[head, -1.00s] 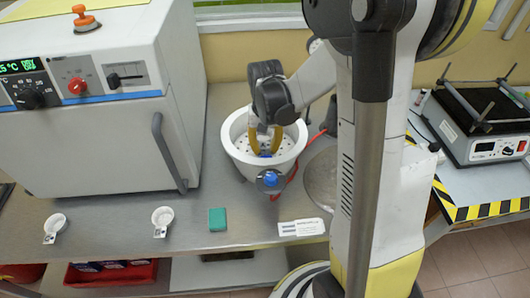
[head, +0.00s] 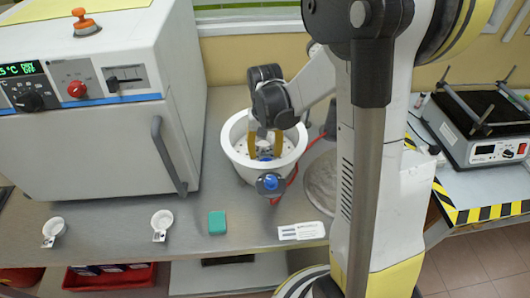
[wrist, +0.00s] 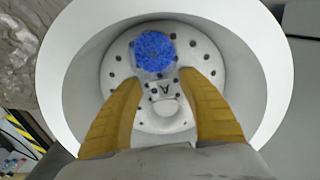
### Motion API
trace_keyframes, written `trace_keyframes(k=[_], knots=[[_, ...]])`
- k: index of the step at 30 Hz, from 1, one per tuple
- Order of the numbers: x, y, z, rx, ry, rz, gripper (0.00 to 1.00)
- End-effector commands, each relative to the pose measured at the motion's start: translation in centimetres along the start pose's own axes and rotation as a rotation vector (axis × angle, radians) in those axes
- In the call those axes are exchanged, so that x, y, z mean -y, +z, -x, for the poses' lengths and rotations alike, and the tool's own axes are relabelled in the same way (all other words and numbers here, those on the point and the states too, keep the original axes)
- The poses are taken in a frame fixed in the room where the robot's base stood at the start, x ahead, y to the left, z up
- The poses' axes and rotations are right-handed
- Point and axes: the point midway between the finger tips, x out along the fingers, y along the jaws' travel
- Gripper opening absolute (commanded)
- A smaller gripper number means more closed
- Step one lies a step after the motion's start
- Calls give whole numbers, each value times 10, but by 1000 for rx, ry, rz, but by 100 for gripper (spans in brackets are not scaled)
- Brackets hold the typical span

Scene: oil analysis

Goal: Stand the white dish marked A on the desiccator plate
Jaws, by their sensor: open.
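The white desiccator (head: 235,160) is an open bowl on the bench. In the wrist view its perforated plate (wrist: 205,68) shows inside the white wall. A small white dish (wrist: 167,124) with a tab marked A is over the plate, its letter facing the camera. It appears to stand on the plate, but contact underneath is hidden. My gripper (wrist: 167,108) is open, with one yellow finger on each side of the dish and visible gaps. In the head view my gripper (head: 265,154) reaches down inside the bowl. Blue granules (wrist: 153,50) lie beside the dish's tab.
Two other small white dishes (head: 54,227) (head: 162,220) and a green block (head: 217,222) are on the bench front. A white label card (head: 300,231) lies right of the block. The oven (head: 90,130) stands close on the left. A grey round lid (head: 319,180) lies right of the bowl.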

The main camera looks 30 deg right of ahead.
Motion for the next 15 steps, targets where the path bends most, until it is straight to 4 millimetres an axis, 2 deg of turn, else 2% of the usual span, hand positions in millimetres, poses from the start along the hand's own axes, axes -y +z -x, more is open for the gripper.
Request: trace_keyframes(k=[9, 15], knots=[[0, 0, 75, 0, 0, 0, 47], [0, 0, 106, 0, 0, 0, 47]])
